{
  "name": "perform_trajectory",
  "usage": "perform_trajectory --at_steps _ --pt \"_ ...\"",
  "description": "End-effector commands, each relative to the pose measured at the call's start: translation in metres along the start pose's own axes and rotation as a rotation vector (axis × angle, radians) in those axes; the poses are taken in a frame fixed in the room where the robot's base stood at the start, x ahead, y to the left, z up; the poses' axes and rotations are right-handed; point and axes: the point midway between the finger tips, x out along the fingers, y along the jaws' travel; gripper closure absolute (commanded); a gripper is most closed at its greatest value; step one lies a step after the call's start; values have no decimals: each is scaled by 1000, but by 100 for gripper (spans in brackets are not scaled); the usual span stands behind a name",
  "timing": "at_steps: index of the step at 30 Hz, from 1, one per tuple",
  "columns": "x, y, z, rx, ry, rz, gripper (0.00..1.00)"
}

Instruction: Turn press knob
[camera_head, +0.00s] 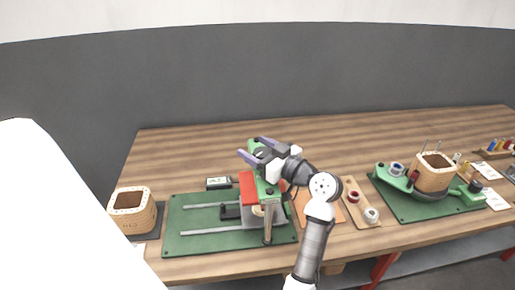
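The press (272,198) has a green frame, a red block (247,186) and a grey base. It stands on the right part of a green board (185,243). My gripper (256,149) is at the top of the press, reaching in from the right with its two purple-grey fingers pointing left. The fingers are apart, and part of the green frame top shows between and beyond them. I cannot make out the press knob clearly; my gripper and wrist cover part of the press top. I cannot tell whether the fingers touch anything.
A wooden coil block (130,222) stands left of the board. A spool tray (365,214) and a second green board (405,208) with a coil (435,180) are to the right. The rear table is clear.

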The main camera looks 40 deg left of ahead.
Motion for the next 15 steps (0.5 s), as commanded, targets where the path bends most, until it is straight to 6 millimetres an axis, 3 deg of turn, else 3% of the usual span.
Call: perform_trajectory --at_steps 1,9,15 --pt "0 0 0 0 0 0 42" --pt "0 0 0 0 0 0 76" --pt "0 0 0 -1 1 -12 76"
